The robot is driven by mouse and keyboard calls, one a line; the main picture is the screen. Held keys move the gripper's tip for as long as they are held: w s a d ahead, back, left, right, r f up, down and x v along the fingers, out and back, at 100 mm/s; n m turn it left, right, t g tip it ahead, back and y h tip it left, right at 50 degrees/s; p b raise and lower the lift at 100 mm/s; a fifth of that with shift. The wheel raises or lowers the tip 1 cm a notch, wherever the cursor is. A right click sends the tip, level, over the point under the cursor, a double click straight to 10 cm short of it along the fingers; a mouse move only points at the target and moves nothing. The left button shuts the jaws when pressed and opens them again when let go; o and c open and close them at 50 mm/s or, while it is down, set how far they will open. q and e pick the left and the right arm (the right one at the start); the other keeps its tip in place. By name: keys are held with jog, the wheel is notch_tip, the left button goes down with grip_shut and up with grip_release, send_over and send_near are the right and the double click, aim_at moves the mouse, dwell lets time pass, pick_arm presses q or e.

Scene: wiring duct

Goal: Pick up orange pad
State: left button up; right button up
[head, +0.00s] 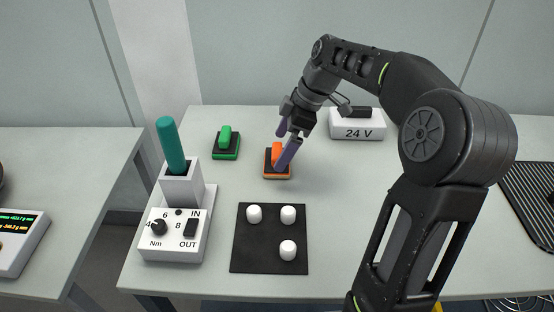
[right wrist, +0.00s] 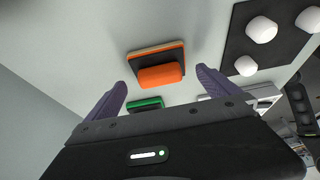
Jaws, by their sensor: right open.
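The orange pad (head: 277,174) has a dark top and an orange handle, and lies on the table in the head view, partly covered by my right gripper. In the right wrist view the orange pad (right wrist: 160,74) sits ahead of the gripper, its handle between the lines of the two fingers. My right gripper (head: 284,146) is open, its purple fingers at the pad. In the right wrist view the right gripper (right wrist: 160,88) has its fingers apart with nothing between the tips. I cannot tell whether a finger touches the pad. My left gripper is not in view.
A green pad (head: 227,146) lies left of the orange one. A black mat (head: 262,251) with white knobs lies in front. A torque box (head: 172,238) with a teal-handled tool (head: 172,145) stands at left. A 24 V box (head: 357,124) is at back right.

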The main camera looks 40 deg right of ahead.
aim_at(279, 150)
jog(key=x, duration=0.3)
jog(key=shift+w+a+f, duration=0.1)
jog(key=shift+f, duration=0.25)
jog(key=shift+c, duration=0.2)
jog(key=c, duration=1.2)
jog(key=shift+r, duration=0.1)
notch_tip(279, 150, up, 10)
jog(key=shift+p, duration=0.3)
